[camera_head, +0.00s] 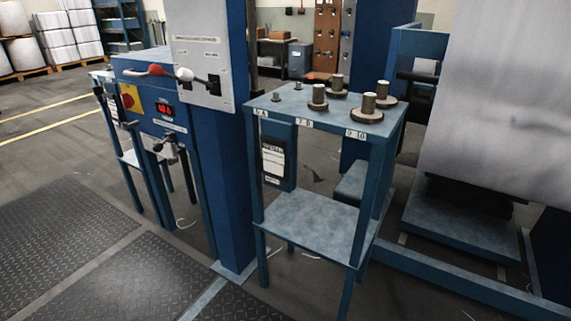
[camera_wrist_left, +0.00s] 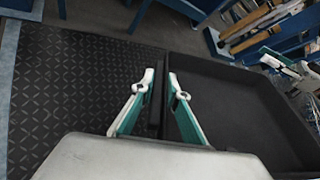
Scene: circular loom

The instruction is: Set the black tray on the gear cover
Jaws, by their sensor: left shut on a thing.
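The black tray (camera_wrist_left: 235,105) shows in the left wrist view as a shallow, empty, dark box with raised walls. My left gripper (camera_wrist_left: 161,86) has its white and teal fingers on both sides of the tray's left wall and is shut on it. My right gripper (camera_wrist_left: 285,65) shows at the tray's far right edge; I cannot tell whether it grips the rim. The tray and both grippers are out of the head view. I cannot make out which blue part is the gear cover.
In the head view, a blue stand (camera_head: 330,116) carries several gears with metal hubs. A blue control cabinet (camera_head: 150,95) stands left of the blue column (camera_head: 226,170). A large pale roll (camera_head: 500,110) is at right. Dark tread-plate floor (camera_head: 90,240) is open at left.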

